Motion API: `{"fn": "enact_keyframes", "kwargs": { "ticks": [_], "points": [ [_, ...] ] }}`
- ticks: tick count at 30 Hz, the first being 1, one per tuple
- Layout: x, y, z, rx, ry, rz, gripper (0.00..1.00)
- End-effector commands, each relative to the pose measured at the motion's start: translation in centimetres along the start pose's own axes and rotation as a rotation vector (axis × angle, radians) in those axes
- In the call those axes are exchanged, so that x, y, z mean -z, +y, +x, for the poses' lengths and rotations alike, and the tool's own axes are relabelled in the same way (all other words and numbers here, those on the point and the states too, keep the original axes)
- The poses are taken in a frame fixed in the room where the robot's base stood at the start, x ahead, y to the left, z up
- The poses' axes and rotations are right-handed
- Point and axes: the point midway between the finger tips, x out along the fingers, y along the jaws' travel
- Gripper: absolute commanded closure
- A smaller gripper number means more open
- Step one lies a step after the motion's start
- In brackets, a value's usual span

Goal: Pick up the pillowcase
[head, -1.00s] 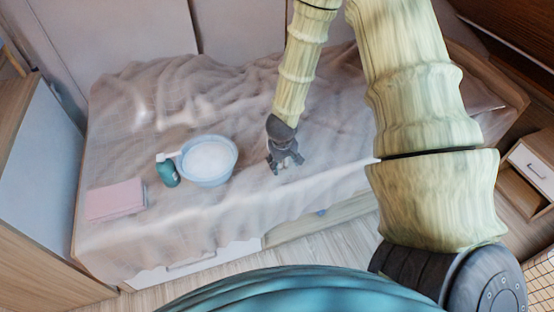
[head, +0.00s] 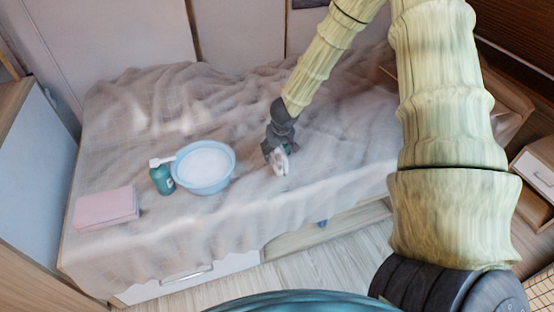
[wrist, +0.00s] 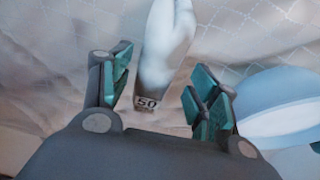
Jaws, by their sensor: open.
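A pink, flat, folded cloth (head: 106,207), which looks like the pillowcase, lies on the bed's front left corner. It does not show in the wrist view. My gripper (head: 275,160) is over the middle of the bed, well to the right of the pink cloth and beyond the basin. In the wrist view my gripper (wrist: 161,65) has its fingers apart.
A light blue basin (head: 204,188) with white contents and a green pump bottle (head: 162,179) stand between my gripper and the pink cloth. The basin also shows in the wrist view (wrist: 285,120). The rumpled bedspread (head: 140,120) is largely clear. A cabinet (head: 36,165) stands at left.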

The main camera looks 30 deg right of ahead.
Motion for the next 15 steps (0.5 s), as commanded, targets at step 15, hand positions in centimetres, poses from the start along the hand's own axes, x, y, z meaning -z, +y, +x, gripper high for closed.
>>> {"fn": "enact_keyframes", "kwargs": {
  "ticks": [15],
  "points": [
    [0.5,0.7,4.9,0.001,0.000,0.000,0.39]
  ]
}}
